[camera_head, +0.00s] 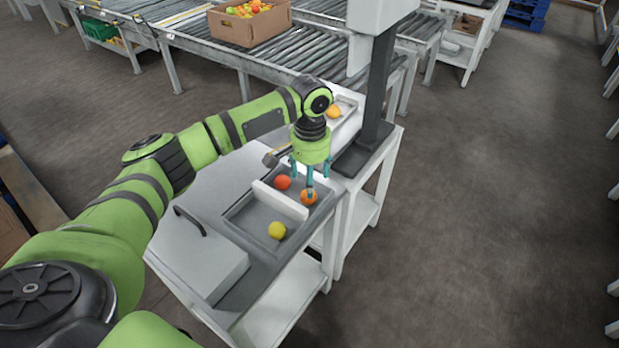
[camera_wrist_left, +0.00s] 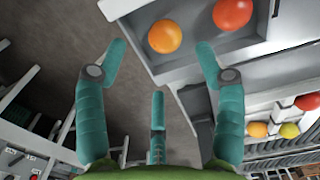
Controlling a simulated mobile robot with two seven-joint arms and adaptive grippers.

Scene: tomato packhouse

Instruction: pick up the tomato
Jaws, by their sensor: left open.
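An orange tomato (camera_head: 308,197) lies in a grey tray (camera_head: 240,217), beside a white divider (camera_head: 280,199). A red tomato (camera_head: 283,182) lies on the same side of the divider, and a yellow tomato (camera_head: 277,230) lies on the other side. My left gripper (camera_head: 309,180) is open and empty, pointing down above the orange tomato; one finger partly covers it. In the left wrist view the orange tomato (camera_wrist_left: 165,36) shows between and beyond two spread teal fingers (camera_wrist_left: 160,55), with the red tomato (camera_wrist_left: 232,13) to its right. I cannot tell the remaining height.
A dark post (camera_head: 378,85) stands just behind the tray, with another small tray holding an orange tomato (camera_head: 333,111). A white box with a dark handle (camera_head: 190,222) is left of the tray. A roller conveyor carries a cardboard box (camera_head: 236,31). The floor at right is clear.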

